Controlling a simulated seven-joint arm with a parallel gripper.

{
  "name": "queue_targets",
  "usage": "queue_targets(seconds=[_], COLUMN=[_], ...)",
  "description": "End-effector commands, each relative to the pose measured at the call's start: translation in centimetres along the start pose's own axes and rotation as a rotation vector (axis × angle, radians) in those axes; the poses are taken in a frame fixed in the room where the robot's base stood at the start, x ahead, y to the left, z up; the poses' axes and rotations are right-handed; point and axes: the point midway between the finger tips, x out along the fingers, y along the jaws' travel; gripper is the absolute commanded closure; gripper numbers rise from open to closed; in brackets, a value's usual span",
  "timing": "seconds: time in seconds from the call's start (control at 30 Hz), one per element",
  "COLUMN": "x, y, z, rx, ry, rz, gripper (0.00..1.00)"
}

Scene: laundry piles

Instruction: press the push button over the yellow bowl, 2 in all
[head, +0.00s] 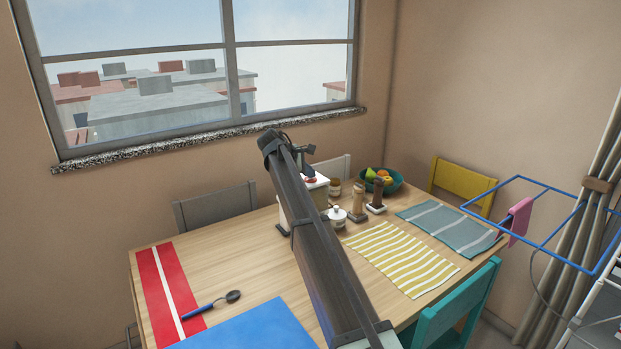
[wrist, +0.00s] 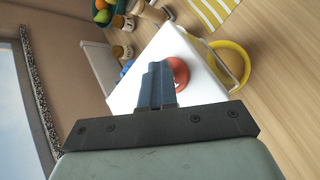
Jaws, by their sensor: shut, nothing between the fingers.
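A white box-shaped dispenser (wrist: 135,88) carries a round red push button (wrist: 181,73) on its top. The button also shows in the head view (head: 310,180), where my arm hides much of the dispenser (head: 320,193). The yellow bowl (wrist: 243,56) is beside and below the dispenser in the wrist view, partly covered by it and by a curved metallic part. My arm hides the bowl in the head view. My gripper (wrist: 157,70) is shut and empty, its fingertips over the button's edge. I cannot tell whether they touch it.
Jars and wooden mills (head: 358,202) stand close behind the dispenser, with a teal fruit bowl (head: 396,187) beyond. A striped yellow mat (head: 400,258), a red mat (head: 165,290) and a spoon (head: 212,304) lie on the table. The wood left of my arm is mostly clear.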

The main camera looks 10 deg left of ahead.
Motion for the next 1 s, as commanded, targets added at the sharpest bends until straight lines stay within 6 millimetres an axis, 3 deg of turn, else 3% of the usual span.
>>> queue_targets(seconds=[1.0], x=[-2.0], y=[1.5], z=[1.4], rx=[0.0], ry=[0.0], rz=[0.0], gripper=[1.0])
